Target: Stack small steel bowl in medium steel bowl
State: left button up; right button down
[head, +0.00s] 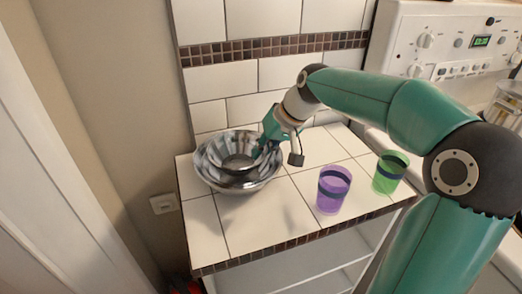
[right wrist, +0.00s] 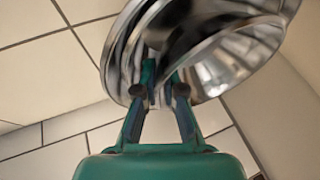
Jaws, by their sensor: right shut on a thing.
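The medium steel bowl (head: 272,179) stands at the left of the tiled counter. The small steel bowl (head: 232,163) shows within its rim, smaller and darker inside. My right gripper (head: 262,150) reaches in from the right over the medium bowl's right rim and is shut on the small bowl's rim. In the right wrist view, my right gripper's fingers (right wrist: 164,80) meet shiny steel rims, and the small bowl (right wrist: 225,62) fills the upper right. I cannot tell whether the small bowl rests on the medium bowl's bottom. My left gripper is not in view.
A purple cup (head: 333,190) and a green cup (head: 390,173) stand on the counter (head: 235,228) to the right of the bowls. A tiled wall (head: 225,75) is close behind. The front left of the counter is clear. A white stove panel (head: 455,42) is at the upper right.

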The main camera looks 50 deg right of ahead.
jog(key=shift+f+b, duration=0.45)
jog(key=shift+f, duration=0.1)
jog(key=c, duration=1.6)
grip_release()
jog(key=shift+r, duration=0.25)
jog(key=shift+p+v, duration=1.2)
jog(key=shift+v, duration=5.15)
jog(key=shift+w+a+r, duration=0.1)
jog(key=shift+w, duration=0.05)
